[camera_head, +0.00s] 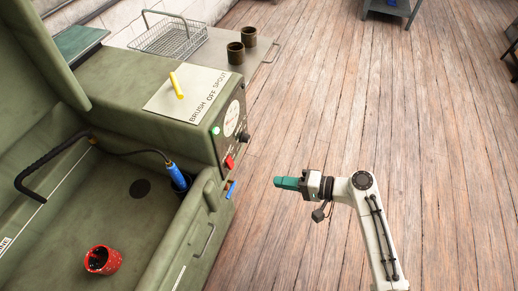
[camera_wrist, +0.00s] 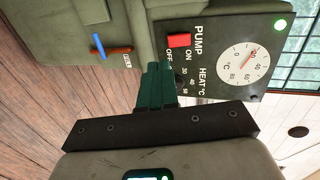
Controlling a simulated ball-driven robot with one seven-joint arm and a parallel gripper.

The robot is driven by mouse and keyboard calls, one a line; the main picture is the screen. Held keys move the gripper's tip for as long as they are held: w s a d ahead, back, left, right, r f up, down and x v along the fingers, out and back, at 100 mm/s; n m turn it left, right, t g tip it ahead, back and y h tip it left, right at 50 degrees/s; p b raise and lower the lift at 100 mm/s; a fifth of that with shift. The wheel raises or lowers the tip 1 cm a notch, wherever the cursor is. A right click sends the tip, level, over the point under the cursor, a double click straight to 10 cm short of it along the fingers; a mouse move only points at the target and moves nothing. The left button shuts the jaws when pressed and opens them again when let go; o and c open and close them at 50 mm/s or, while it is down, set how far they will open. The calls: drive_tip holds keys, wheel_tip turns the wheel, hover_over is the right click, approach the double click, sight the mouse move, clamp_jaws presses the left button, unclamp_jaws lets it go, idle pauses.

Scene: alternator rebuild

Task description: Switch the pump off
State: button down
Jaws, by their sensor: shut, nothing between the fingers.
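The red pump switch (camera_head: 229,162) is on the dark control panel at the front of the green parts washer. In the wrist view the same red switch (camera_wrist: 179,40) has the word PUMP beside it and ON and OFF marks below it. I cannot tell for sure which way it is set. My gripper (camera_head: 278,182) is to the right of the panel, over the floor, and points toward it. Its teal fingers are shut and empty. In the wrist view the fingertips (camera_wrist: 156,68) appear just below and left of the switch, apparently apart from it.
A green light (camera_wrist: 281,25) is lit near the temperature dial (camera_wrist: 243,62). A blue-handled valve (camera_head: 231,188) sits below the panel. A yellow lever (camera_head: 177,84) stands on the BRUSH/OFF/SPOUT plate. The basin holds a red part (camera_head: 103,260). The wooden floor (camera_head: 330,110) around my gripper is clear.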

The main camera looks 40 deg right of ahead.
drive_tip(key=shift+w+d+r+m+t, duration=0.15)
drive_tip(key=shift+w+d+r+m, duration=0.05)
drive_tip(key=shift+d, duration=0.25)
drive_tip(key=shift+w+d+r+m+t, duration=0.15)
drive_tip(key=shift+w+d+m, duration=0.05)
drive_tip(key=shift+d, duration=0.2)
drive_tip(key=shift+w, duration=0.1)
drive_tip(key=p, duration=0.2)
approach(229, 163)
drive_tip(key=w+a+f, duration=0.3)
drive_tip(key=w+f, duration=0.2)
drive_tip(key=shift+w+d, duration=0.15)
drive_tip(key=shift+f+t+b, duration=0.15)
drive_tip(key=shift+t+b, duration=0.15)
drive_tip(key=shift+b, duration=0.55)
